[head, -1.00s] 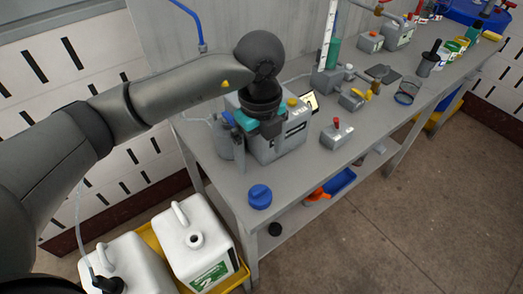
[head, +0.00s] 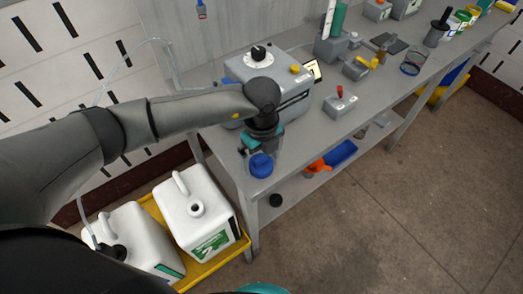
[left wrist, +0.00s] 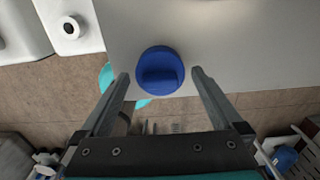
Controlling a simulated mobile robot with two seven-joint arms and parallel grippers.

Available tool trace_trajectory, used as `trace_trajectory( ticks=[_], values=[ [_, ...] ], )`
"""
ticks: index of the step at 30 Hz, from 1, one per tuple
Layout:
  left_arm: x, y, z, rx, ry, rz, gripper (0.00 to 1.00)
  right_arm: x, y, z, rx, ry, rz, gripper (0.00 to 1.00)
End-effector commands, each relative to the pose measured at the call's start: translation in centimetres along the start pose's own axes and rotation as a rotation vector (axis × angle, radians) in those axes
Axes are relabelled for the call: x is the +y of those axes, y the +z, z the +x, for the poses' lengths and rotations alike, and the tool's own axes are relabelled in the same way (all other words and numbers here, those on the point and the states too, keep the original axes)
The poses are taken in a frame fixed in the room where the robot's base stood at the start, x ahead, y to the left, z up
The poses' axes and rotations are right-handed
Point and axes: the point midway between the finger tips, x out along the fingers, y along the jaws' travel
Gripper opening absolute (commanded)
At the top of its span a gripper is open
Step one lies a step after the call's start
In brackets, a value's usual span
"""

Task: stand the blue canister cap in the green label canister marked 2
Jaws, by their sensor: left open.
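The blue canister cap (head: 260,165), round with a raised grip, sits near the left front corner of the grey bench; it also shows in the left wrist view (left wrist: 160,71). My left gripper (left wrist: 160,75) is open, with one finger on each side of the cap and a visible gap to it. In the head view the left gripper (head: 261,154) is above and partly behind the cap. The white canister with the green label (head: 190,186) stands in a yellow tray, its round neck uncapped. Its number is hard to read now.
A second white canister (head: 137,235), with a black cap and tube, stands in the same yellow tray (head: 208,264). A grey pump box (head: 292,96) is just behind my left gripper. A small grey box with a red knob (head: 340,103) stands to the right.

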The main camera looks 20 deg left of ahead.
Motion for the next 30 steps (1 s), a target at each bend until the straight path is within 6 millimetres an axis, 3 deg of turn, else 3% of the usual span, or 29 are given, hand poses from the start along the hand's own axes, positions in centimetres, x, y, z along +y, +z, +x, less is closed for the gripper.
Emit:
trace_trajectory(
  ticks=[10, 28, 29, 30],
  values=[
    [-0.03, -0.02, 0.28, 0.000, -0.001, 0.001, 0.98, 0.04, 0.01, 0.02, 0.000, 0.001, 0.000, 0.50],
    [-0.04, 0.00, 0.23, 0.000, -0.001, 0.000, 0.30, 0.06, 0.01, 0.02, 0.000, 0.001, 0.000, 0.50],
    [-0.04, 0.00, 0.23, 0.000, -0.001, 0.000, 0.80, 0.06, 0.01, 0.02, 0.000, 0.001, 0.000, 0.50],
    [-0.04, 0.00, 0.23, 0.000, -0.001, 0.000, 0.76, 0.06, 0.02, 0.02, 0.000, 0.001, 0.000, 0.50]
  ],
)
